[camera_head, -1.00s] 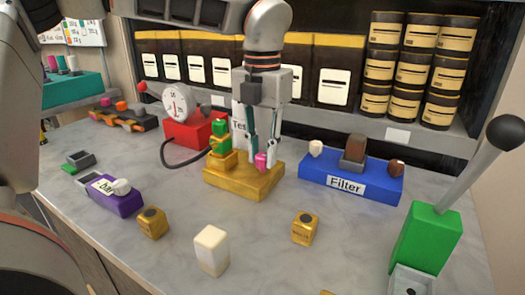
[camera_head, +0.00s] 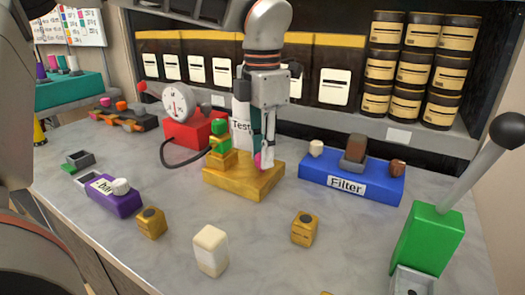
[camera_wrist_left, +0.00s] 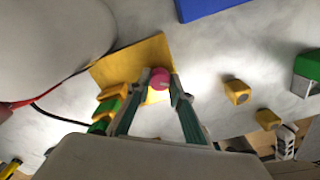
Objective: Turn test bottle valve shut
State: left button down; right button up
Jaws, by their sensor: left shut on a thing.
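The test bottle (camera_head: 241,130), white with a "Test" label, stands behind the yellow base (camera_head: 238,187), partly hidden by my left gripper. A pink valve knob (camera_head: 257,160) sits on this base, with only a sliver showing in the head view. My left gripper (camera_head: 263,160) points straight down and is shut on the knob. In the left wrist view the round pink knob (camera_wrist_left: 160,78) lies between the two fingertips. Green and yellow fittings (camera_head: 218,145) stand on the base left of the gripper. My right gripper is not in view.
A red gauge block (camera_head: 190,133) with a dark hose stands at the left. The blue Filter block (camera_head: 345,188) is at the right. A green block with a lever (camera_head: 430,235) is at front right. Yellow cubes, a white block (camera_head: 211,250) and a purple block (camera_head: 115,200) lie in front.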

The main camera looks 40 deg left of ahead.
pick_arm(q)
jog(key=m, duration=0.5)
jog(key=shift+m, duration=0.4)
jog(key=m, duration=0.5)
jog(key=shift+m, duration=0.6)
jog(key=c, duration=1.8)
grip_release()
notch_tip(320, 180, up, 12)
jog(key=shift+f, duration=0.1)
